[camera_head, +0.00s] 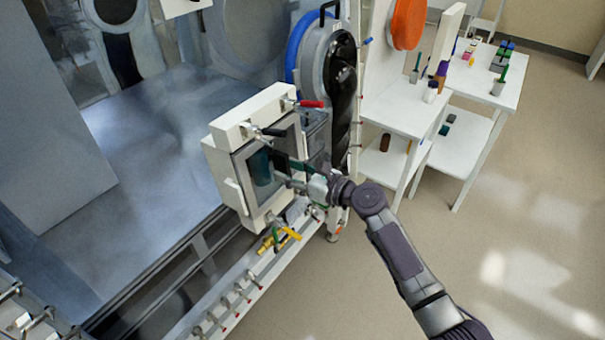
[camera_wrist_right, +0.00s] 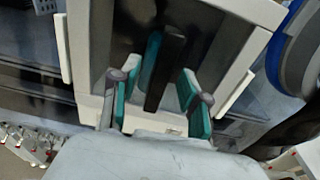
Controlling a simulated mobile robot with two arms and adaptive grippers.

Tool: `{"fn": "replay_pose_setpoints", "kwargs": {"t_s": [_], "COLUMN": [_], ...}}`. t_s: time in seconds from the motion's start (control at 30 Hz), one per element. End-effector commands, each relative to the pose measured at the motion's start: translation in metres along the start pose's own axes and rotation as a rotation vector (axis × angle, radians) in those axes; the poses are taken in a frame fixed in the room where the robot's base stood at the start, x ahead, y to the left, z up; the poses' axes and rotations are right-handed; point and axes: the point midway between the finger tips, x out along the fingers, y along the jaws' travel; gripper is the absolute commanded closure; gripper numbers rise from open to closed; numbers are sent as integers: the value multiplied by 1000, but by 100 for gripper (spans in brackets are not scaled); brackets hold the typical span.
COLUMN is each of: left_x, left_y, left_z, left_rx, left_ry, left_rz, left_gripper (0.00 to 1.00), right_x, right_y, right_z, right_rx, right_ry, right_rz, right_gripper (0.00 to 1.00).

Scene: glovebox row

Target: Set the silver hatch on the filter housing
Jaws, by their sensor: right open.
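The white filter housing (camera_head: 228,160) stands at the bench's front edge; its pale frame also shows in the right wrist view (camera_wrist_right: 80,60). A dark grey, reflective panel, which looks like the silver hatch (camera_head: 262,172), fills the frame's opening. Whether it is fully seated I cannot tell. In the right wrist view a dark upright bar, seemingly its handle (camera_wrist_right: 167,70), stands out from the panel. My right gripper (camera_head: 282,172) is at the panel's front. In the wrist view its teal-padded fingers (camera_wrist_right: 155,105) are open, one on each side of the bar. My left gripper is not in view.
Clamps with red (camera_head: 310,104), black, green and yellow (camera_head: 292,233) handles sit above and below the frame. A round port with a blue ring (camera_head: 297,45) is behind it. White tables (camera_head: 400,105) stand at the right. The floor at right is clear.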

Motion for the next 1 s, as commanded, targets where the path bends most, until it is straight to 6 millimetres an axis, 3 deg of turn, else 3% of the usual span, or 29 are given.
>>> {"fn": "replay_pose_setpoints", "kwargs": {"t_s": [0.53,0.87,0.97,1.0], "left_x": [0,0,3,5], "left_y": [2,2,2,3], "left_z": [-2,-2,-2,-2], "left_rx": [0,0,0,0], "left_ry": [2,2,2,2], "left_rz": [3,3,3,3], "left_gripper": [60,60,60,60], "right_x": [-101,-116,-115,-115], "right_y": [-1,-1,-6,-10], "right_z": [1,-1,-24,-40], "right_rx": [-1,-5,-44,-77], "right_ry": [-2,0,35,62], "right_rz": [-2,-4,-30,-49], "right_gripper": [55,55,55,55]}}
